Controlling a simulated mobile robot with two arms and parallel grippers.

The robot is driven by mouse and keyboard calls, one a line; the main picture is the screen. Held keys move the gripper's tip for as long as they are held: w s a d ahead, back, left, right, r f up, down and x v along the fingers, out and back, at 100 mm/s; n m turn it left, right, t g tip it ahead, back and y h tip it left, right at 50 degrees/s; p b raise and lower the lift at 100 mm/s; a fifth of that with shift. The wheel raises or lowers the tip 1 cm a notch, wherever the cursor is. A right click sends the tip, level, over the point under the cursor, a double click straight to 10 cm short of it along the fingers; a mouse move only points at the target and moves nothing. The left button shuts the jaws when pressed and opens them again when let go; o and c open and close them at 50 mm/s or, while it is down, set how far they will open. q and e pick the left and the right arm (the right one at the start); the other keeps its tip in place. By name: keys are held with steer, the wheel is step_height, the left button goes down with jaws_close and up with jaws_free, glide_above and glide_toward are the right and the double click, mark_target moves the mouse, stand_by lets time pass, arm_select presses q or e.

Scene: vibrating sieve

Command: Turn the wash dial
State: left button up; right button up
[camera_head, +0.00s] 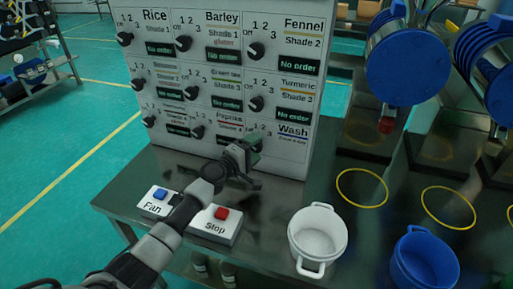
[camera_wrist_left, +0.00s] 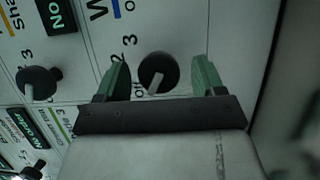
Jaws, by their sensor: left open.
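The white control panel (camera_head: 223,85) stands at the back of the metal table, and its Wash label (camera_head: 293,131) is at the lower right. The black wash dial (camera_wrist_left: 158,72) shows in the left wrist view, its pale pointer mark toward the Off label (camera_wrist_left: 138,91). My left gripper (camera_head: 250,146) is at the panel's lower right in the head view, covering the dial there. In the left wrist view the green fingers of the left gripper (camera_wrist_left: 162,78) are open, one on each side of the dial, with a visible gap to each finger. My right gripper is not in view.
Other black dials, such as the Fennel dial (camera_head: 256,51), fill the panel. A Fan box (camera_head: 158,203) and a Stop box (camera_head: 216,226) sit under and beside my left arm. A white pot (camera_head: 318,240) and a blue pot (camera_head: 424,262) stand to the right.

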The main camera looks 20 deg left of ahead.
arm_select(q)
steer(key=shift+w+d, duration=0.2)
steer(key=shift+w, duration=0.35)
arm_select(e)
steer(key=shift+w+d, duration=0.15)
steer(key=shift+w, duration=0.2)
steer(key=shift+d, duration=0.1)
arm_select(q)
steer(key=c, duration=0.9)
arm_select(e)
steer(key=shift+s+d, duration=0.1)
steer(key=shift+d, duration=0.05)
arm_select(q)
steer(key=shift+r, duration=0.1)
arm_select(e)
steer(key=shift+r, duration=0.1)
